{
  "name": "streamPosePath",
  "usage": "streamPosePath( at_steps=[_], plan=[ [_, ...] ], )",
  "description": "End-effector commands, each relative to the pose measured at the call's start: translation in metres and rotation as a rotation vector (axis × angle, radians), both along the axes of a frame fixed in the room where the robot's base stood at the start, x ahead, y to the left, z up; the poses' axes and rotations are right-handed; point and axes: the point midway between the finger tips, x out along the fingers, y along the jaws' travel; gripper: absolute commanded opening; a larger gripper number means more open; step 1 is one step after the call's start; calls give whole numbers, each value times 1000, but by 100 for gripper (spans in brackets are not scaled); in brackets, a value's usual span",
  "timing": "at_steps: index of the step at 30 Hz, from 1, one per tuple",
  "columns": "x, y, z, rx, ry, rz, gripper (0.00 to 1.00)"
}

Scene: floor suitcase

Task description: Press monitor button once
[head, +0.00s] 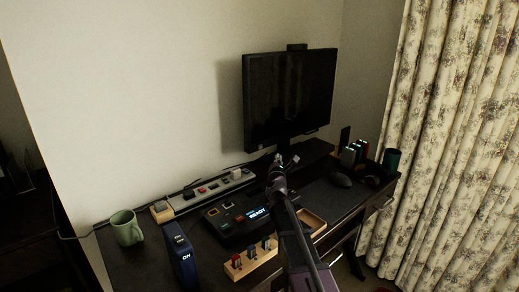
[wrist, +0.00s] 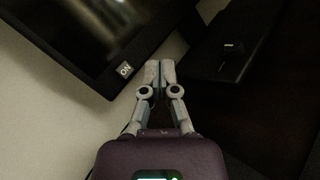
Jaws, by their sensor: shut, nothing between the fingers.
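The monitor (head: 290,95) stands at the back of the desk with a dark screen. In the wrist view the monitor's lower frame (wrist: 60,50) fills the upper left, and a small light square marked "ON" (wrist: 125,70) sits at its corner. My gripper (wrist: 158,64) is shut and empty, its fingertips pointing up the picture just right of the "ON" square. They look apart from it, but the depth gap is hard to tell. In the head view my gripper (head: 278,160) is below the monitor's lower edge, and its tips are small and dark.
A power strip (head: 212,190), a console reading "READY" (head: 240,213), a green mug (head: 127,228), a blue box marked "ON" (head: 180,255) and a wooden block rack (head: 250,262) crowd the desk's left and front. A mouse (head: 341,180) lies right. A curtain (head: 440,130) hangs at right.

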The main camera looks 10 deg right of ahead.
Motion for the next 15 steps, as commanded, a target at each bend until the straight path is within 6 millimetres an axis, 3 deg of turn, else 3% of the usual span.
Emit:
streamPosePath(
  at_steps=[15],
  plan=[
    [46, 27, 0, 0, 0, 2, 0]
  ],
)
